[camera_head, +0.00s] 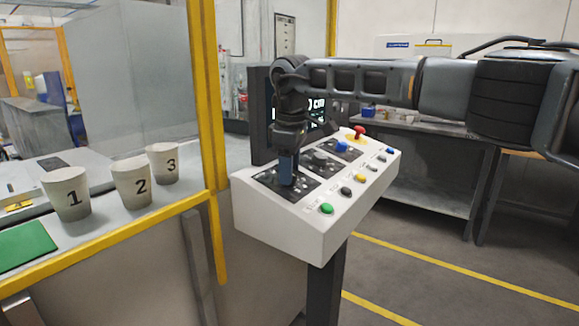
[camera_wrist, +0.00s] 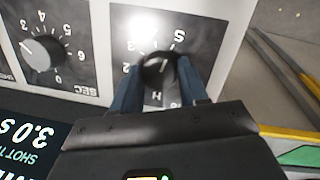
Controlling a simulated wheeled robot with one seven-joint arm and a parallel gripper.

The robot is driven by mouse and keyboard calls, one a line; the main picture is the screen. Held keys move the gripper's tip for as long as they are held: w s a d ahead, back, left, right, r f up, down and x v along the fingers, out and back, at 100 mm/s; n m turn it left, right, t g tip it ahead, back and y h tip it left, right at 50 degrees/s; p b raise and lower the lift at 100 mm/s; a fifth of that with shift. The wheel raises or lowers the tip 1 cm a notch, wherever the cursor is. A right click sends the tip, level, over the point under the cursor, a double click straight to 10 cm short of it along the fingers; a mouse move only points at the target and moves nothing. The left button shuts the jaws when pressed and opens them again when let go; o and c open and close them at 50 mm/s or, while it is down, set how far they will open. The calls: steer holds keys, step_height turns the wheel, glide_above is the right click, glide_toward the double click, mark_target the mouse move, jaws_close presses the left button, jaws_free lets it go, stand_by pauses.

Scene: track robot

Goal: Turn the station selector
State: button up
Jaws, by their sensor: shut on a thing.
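The station selector is a black round knob (camera_wrist: 158,70) on a dark square plate with white markings, seen upside down in the wrist view. A white pointer line shows on the knob. My gripper (camera_wrist: 160,78) has a blue finger on each side of the knob and is shut on it. In the head view my gripper (camera_head: 287,168) reaches down to the nearest dark plate (camera_head: 268,180) of the white control panel (camera_head: 290,228). The knob is hidden behind the fingers there.
A grey dial (camera_wrist: 42,50) sits beside the selector. Buttons, including a green one (camera_head: 326,208), line the panel's front, with a red button (camera_head: 359,131) at the far end. A screen stands behind. Numbered cups, including cup 1 (camera_head: 67,194), stand left behind a yellow-framed barrier (camera_head: 208,90).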

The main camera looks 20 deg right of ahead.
steer(key=shift+m, duration=0.4)
steer(key=o, duration=1.1)
steer(key=shift+c, duration=0.2)
steer(key=shift+r, duration=0.1)
steer(key=r, duration=0.5)
steer(key=s+r, duration=0.1)
steer(key=r, duration=0.1)
steer(key=shift+r+b, duration=0.3)
steer(key=shift+s, duration=0.1)
